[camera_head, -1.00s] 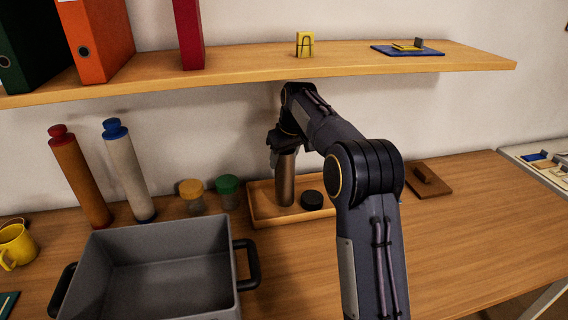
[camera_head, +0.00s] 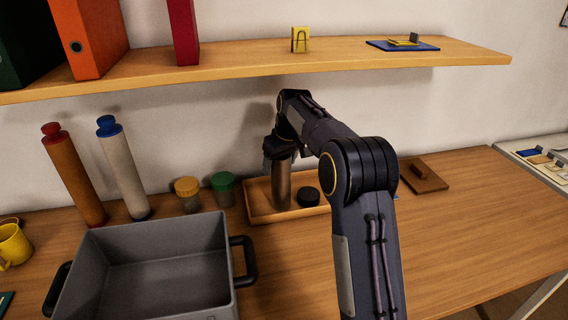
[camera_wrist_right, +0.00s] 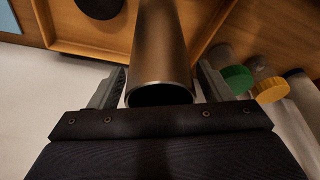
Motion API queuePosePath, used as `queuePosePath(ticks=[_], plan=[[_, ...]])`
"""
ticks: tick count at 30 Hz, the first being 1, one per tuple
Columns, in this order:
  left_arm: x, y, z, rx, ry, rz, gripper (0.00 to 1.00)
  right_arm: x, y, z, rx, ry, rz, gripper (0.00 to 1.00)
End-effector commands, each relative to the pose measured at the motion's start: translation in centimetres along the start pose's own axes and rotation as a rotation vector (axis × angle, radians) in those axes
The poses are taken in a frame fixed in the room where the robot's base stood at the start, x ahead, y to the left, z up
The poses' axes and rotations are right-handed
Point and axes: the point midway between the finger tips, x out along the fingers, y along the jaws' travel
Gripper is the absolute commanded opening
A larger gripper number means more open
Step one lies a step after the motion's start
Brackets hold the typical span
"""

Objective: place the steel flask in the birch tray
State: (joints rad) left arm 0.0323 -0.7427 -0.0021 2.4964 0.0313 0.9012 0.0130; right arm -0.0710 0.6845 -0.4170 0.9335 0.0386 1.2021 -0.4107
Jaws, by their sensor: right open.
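The steel flask (camera_head: 281,184) stands upright in the left part of the birch tray (camera_head: 262,215), beside a round black object (camera_head: 307,196). My right gripper (camera_head: 279,150) is at the flask's upper end. In the right wrist view the flask (camera_wrist_right: 160,45) lies between the two fingers of my right gripper (camera_wrist_right: 162,88), with a visible gap at the sides, so the jaws are open around it. The tray (camera_wrist_right: 85,45) also shows there, under the flask. The flask's top is partly hidden by the gripper in the head view. My left gripper is out of view.
A grey crate (camera_head: 228,262) stands front left. Jars with yellow (camera_head: 187,187) and green (camera_head: 223,181) lids stand left of the tray, with two tall tubes beyond. A shelf (camera_head: 250,72) overhangs the back.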

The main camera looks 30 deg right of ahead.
Motion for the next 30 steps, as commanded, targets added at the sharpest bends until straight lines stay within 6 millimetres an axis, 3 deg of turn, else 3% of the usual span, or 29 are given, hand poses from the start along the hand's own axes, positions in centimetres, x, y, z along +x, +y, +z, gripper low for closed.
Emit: queuePosePath(ticks=[8, 21, 30], plan=[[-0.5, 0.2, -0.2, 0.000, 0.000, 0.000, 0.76, -3.7, 0.0, -0.2, 0.000, 0.006, 0.001, 0.72], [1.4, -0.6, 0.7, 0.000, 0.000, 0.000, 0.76, -6.0, -0.1, 9.0, 0.000, 0.002, -0.002, 0.72], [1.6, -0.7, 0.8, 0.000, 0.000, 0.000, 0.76, -6.8, 0.0, 11.3, -0.001, 0.001, 0.000, 0.72]])
